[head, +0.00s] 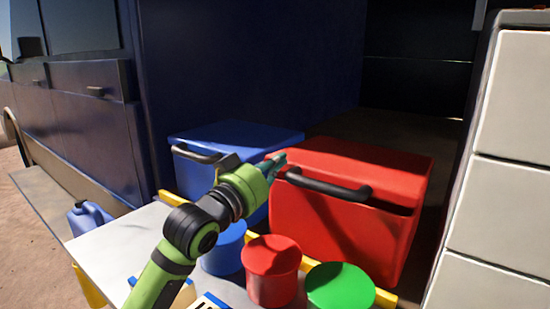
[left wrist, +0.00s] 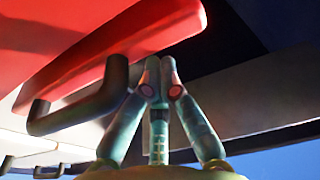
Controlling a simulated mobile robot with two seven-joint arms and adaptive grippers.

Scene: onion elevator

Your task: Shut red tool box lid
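The red tool box (head: 340,225) stands behind the front ledge with its lid (head: 360,165) lying over the top. A dark shadowed line shows under the lid's front right edge; I cannot tell whether the lid is fully flush. A black handle (head: 315,185) runs along the front. My left gripper (head: 277,162) is at the lid's front left corner, beside the handle's left end. In the left wrist view, the gripper's fingertips (left wrist: 160,78) are together with nothing seen between them, close to the black handle (left wrist: 85,105) and red surface (left wrist: 80,50). Contact is unclear. My right gripper is out of view.
A blue tool box (head: 235,138) with a black handle stands left of the red one. Blue (head: 224,252), red (head: 271,270) and green (head: 340,288) round containers stand in front. A white drawer cabinet (head: 510,150) closes off the right side.

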